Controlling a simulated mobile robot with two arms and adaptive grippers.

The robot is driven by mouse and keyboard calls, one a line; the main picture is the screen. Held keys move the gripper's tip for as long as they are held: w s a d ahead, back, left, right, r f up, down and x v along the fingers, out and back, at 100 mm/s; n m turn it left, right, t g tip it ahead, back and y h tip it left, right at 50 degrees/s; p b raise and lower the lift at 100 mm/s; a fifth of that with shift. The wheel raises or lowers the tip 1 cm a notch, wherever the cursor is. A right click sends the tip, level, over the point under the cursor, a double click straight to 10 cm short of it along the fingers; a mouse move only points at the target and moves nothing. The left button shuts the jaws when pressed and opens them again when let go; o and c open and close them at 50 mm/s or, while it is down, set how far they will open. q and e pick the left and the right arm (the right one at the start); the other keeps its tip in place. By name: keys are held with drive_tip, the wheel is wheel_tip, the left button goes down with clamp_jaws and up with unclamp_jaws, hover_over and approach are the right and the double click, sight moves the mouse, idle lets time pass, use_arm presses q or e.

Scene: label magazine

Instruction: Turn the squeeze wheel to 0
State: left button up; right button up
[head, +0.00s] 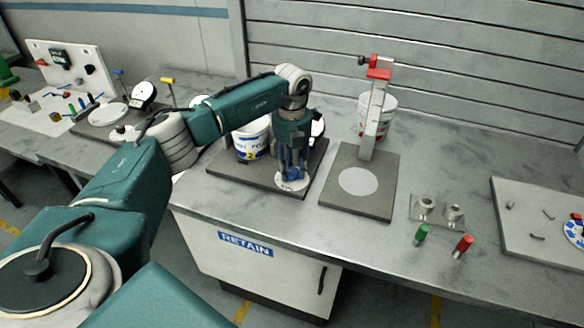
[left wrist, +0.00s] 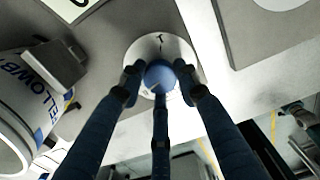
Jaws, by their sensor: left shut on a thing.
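The squeeze wheel is a round blue knob (left wrist: 159,74) on a white disc (left wrist: 158,46) with a small dark mark near its far edge. In the head view the white disc (head: 293,184) lies at the front right of a dark base plate. My left gripper (head: 291,174) points straight down over it. In the left wrist view its fingers (left wrist: 159,88) are closed around the blue knob, which is mostly hidden from the head. The numbers on the disc are too small to read. My right gripper is not in view.
A white tub (head: 252,141) with a blue label stands on the same dark plate (head: 247,170), left of my gripper. To the right, a post with a red clamp (head: 379,70) rises from another plate (head: 336,187). Green (head: 421,234) and red (head: 463,245) pegs stand near the front edge.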

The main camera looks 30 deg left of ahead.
sight(292, 171)
use_arm(q)
drive_tip(key=shift+w+r+n, duration=0.1)
drive_tip(key=shift+r+n, duration=0.05)
drive_tip(key=shift+n, duration=1.45)
drive_tip(key=o, duration=1.1)
drive_tip(key=shift+o, duration=0.2)
wheel_tip(292, 171, up, 12)
